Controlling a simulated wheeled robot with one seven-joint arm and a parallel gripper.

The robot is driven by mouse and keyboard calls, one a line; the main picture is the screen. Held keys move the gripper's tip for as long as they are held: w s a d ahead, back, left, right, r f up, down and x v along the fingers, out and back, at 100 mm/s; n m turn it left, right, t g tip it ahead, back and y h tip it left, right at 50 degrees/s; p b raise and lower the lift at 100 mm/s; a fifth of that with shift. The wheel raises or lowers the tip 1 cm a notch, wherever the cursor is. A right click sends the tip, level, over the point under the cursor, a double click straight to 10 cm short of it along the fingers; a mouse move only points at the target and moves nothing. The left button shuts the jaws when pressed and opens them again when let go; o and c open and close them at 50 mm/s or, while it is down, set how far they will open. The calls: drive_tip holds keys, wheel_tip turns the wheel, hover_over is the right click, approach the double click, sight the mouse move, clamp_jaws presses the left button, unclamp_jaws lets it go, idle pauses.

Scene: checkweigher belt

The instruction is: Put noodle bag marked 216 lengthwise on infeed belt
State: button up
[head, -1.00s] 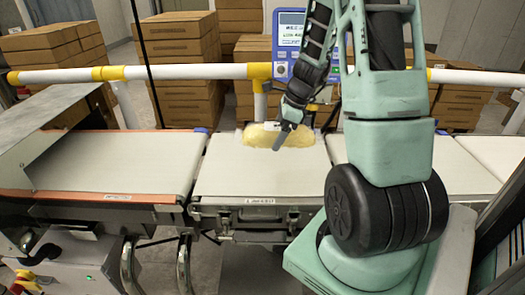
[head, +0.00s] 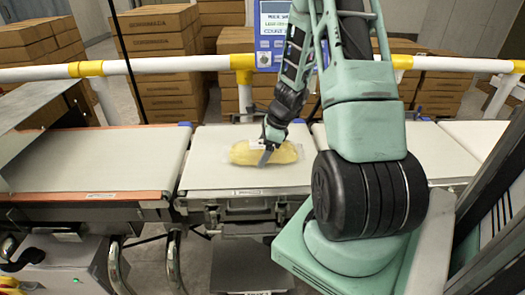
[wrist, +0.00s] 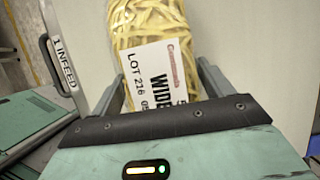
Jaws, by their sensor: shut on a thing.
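The noodle bag (head: 240,153), a clear pack of yellow noodles, is in my gripper (head: 268,148). In the wrist view the bag (wrist: 145,25) has a white label reading LOT 216, and a finger lies on each side of it. In the head view its long side runs left to right, along the line of belts. It is over the middle of the pale belt section (head: 215,175); I cannot tell whether it touches the surface. In the wrist view a plate marked 1 INFEED (wrist: 63,62) sits at this belt's edge.
An orange-edged belt (head: 90,165) lies to the left under a sloped metal cover (head: 35,105). More belt (head: 435,150) continues right, partly behind my arm. A white and yellow rail (head: 160,66) and a blue-framed display (head: 272,20) stand behind, with stacked cartons (head: 160,60) beyond.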

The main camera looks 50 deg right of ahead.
drive_tip(key=shift+f, duration=0.15)
drive_tip(key=o, duration=1.3)
drive_tip(key=shift+o, duration=0.2)
